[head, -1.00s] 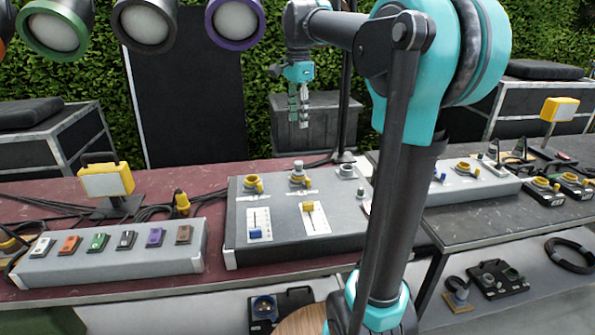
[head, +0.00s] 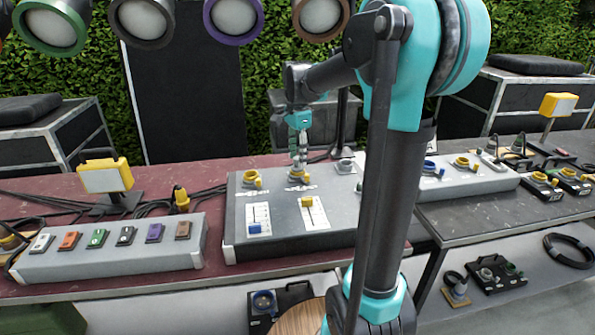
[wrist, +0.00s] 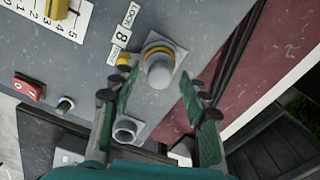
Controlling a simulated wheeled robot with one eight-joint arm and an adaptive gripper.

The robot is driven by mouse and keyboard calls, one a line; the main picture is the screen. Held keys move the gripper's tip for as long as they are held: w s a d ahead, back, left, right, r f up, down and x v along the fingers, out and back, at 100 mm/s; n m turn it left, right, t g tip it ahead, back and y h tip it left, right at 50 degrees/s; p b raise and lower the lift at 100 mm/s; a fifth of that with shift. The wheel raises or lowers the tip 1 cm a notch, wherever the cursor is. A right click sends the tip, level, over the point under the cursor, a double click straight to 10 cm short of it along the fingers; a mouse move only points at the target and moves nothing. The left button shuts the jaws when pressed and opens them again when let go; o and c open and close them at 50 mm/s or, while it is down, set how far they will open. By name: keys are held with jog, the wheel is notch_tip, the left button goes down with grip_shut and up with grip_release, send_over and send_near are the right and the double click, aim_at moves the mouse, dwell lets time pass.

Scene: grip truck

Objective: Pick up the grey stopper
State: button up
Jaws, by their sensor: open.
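The grey stopper (wrist: 160,72) sits upright in a yellow-ringed socket (wrist: 150,47) on the sloped grey console (head: 275,225). In the wrist view it lies between the fingertips of my gripper (wrist: 158,88). The gripper is open, one finger on each side, with visible gaps to the stopper. In the head view my gripper (head: 298,162) points down right over that socket and mostly hides the stopper. A label with "LOCK" and 8 (wrist: 122,36) is beside the socket.
The console has another yellow-ringed socket (head: 251,179) to the left, a grey socket (head: 345,166) to the right, and blue (head: 254,228) and yellow (head: 307,202) sliders in front. A switch box (head: 110,252) and a yellow lamp (head: 105,178) stand further left.

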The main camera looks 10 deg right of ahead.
notch_tip(320, 180, down, 2)
jog(key=shift+f, duration=0.1)
jog(key=c, duration=0.9)
